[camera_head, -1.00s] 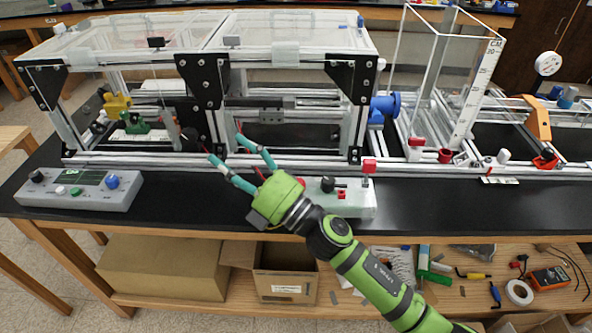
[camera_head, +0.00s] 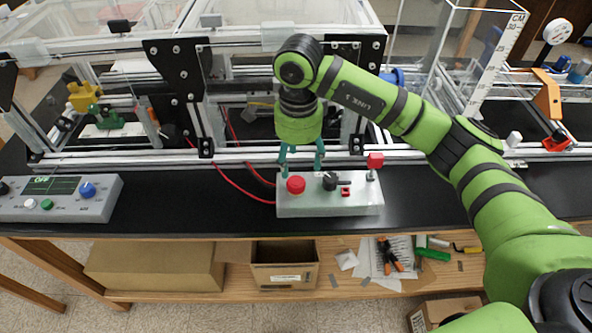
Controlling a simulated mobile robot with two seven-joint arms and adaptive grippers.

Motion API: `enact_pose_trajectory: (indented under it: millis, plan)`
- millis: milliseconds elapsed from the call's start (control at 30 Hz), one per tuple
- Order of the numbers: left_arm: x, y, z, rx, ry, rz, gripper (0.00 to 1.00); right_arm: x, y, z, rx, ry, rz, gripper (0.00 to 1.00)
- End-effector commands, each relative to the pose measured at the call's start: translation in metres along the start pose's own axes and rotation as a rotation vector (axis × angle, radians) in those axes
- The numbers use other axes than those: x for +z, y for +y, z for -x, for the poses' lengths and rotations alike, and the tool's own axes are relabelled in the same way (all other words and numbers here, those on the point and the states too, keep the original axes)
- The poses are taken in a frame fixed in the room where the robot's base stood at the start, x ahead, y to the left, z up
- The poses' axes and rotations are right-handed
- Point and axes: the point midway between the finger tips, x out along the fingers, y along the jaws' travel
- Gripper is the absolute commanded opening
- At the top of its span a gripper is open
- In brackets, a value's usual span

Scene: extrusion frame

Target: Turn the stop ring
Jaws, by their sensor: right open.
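A white control box (camera_head: 330,206) stands at the front edge of the black bench. A round red stop knob (camera_head: 296,185) sits at the left of its top; a separate ring around it cannot be made out. My right gripper (camera_head: 302,164) points down above and behind the box's left part. Its two teal fingers are apart and empty, the left one close to the red knob. Whether it touches the knob cannot be told. My left gripper is not in view.
Red cables (camera_head: 236,183) run to the box from the left. A grey console (camera_head: 60,198) stands at left. The aluminium frame rises behind.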

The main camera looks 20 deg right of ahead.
Motion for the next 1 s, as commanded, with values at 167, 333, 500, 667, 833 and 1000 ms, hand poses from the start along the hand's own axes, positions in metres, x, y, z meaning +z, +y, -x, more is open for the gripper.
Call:
enact_pose_trajectory:
  millis: [167,333,500,667,833,1000]
  plan:
    - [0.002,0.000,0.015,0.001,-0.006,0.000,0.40,0.001,0.002,-0.026,0.009,-0.002,-0.001,0.63]
    - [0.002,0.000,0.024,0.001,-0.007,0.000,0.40,0.001,0.002,-0.050,0.006,-0.004,-0.001,0.63]
    - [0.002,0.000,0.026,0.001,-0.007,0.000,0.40,0.002,0.001,-0.061,0.003,-0.006,0.000,0.63]
    - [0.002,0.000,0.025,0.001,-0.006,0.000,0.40,0.002,0.001,-0.063,0.002,-0.006,0.000,0.63]
    - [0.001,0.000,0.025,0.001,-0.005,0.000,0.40,0.002,0.001,-0.063,0.002,-0.006,0.000,0.31]
    - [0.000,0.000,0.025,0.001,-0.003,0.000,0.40,0.001,0.001,-0.063,0.003,-0.005,0.000,0.08]
